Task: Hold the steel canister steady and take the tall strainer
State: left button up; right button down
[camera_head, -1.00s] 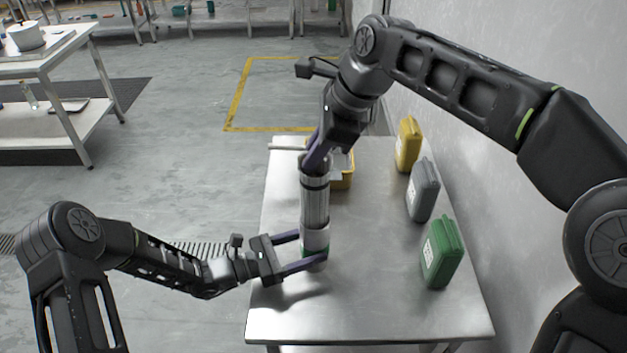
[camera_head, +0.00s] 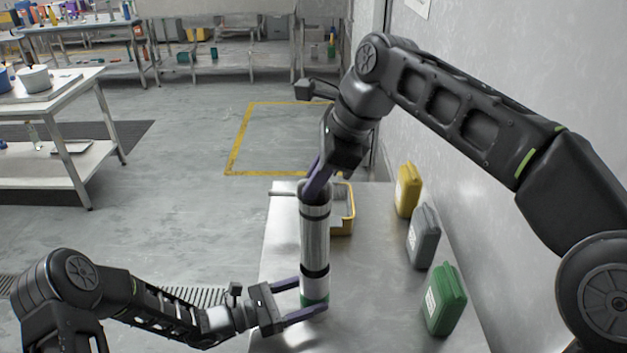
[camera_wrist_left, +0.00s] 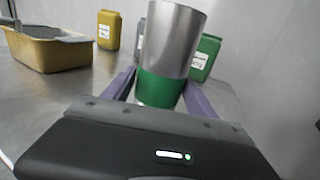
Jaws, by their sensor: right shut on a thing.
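The tall strainer (camera_head: 315,240) is a grey cylinder with dark rings, upright above the steel canister (camera_head: 315,287). My right gripper (camera_head: 316,185) is shut on the strainer's top from above. A dark band shows where strainer and canister meet; I cannot tell whether they are fully apart. The canister has a green band near its base and shows large in the left wrist view (camera_wrist_left: 175,45). My left gripper (camera_head: 306,298) has one finger on each side of the canister, low down; I cannot tell whether both fingers press on it.
A yellow tray (camera_head: 343,229) stands behind the canister. Yellow (camera_head: 407,190), grey (camera_head: 423,237) and green (camera_head: 444,300) containers line the table's right side near the wall. The steel table (camera_head: 378,275) is bare between them and the canister.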

pick_arm(q)
jog(key=o, duration=0.4)
jog(key=v, duration=1.2)
jog(key=shift+f, duration=0.1)
